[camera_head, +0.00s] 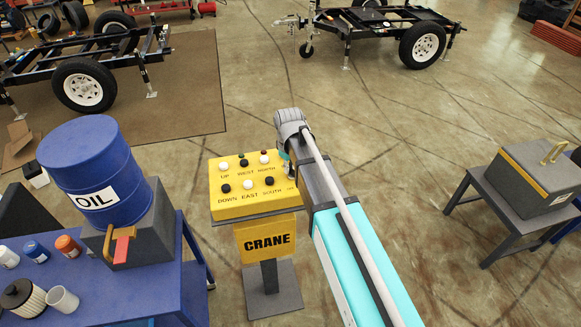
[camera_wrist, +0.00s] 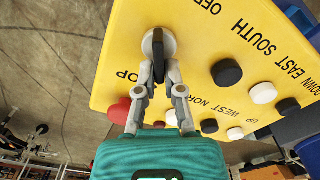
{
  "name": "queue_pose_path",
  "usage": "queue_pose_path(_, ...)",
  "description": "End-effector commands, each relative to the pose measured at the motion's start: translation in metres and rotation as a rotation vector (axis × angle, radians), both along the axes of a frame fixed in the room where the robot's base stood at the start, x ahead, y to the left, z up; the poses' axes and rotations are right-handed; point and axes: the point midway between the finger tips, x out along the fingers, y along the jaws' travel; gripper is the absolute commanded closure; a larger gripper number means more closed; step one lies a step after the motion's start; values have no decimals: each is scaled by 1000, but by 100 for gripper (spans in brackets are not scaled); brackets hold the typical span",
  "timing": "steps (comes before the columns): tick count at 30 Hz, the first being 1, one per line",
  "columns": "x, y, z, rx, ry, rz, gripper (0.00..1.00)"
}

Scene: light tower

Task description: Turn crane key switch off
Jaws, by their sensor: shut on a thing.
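The yellow crane control box (camera_head: 228,205) stands on a grey post with a CRANE sign (camera_head: 268,238). In the wrist view the box face (camera_wrist: 205,50) fills the upper right. The black crane key switch (camera_wrist: 158,47) sits in a pale round collar near the box's edge, its long side running roughly up and down the picture. My gripper (camera_wrist: 159,72) is shut on the key, with its grey fingers on either side. In the head view my arm hides the key and most of the gripper. An OFF label is partly visible near the key.
A red button (camera_wrist: 120,111) lies close to my left finger, with black and white buttons to the right. A blue table with an oil barrel (camera_head: 93,172) stands left of the box. A toolbox (camera_head: 532,178) sits on a stand at right. Open floor lies between.

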Motion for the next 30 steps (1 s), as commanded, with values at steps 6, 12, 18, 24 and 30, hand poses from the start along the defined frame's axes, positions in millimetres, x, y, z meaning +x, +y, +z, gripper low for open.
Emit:
queue_pose_path(6,0,-1,0,-3,0,0,63)
queue_pose_path(12,0,0,0,-1,0,-1,54)
queue_pose_path(18,0,0,0,-1,0,-1,54)
queue_pose_path(24,0,0,1,-1,0,-1,54)
queue_pose_path(30,0,0,10,0,0,-1,54)
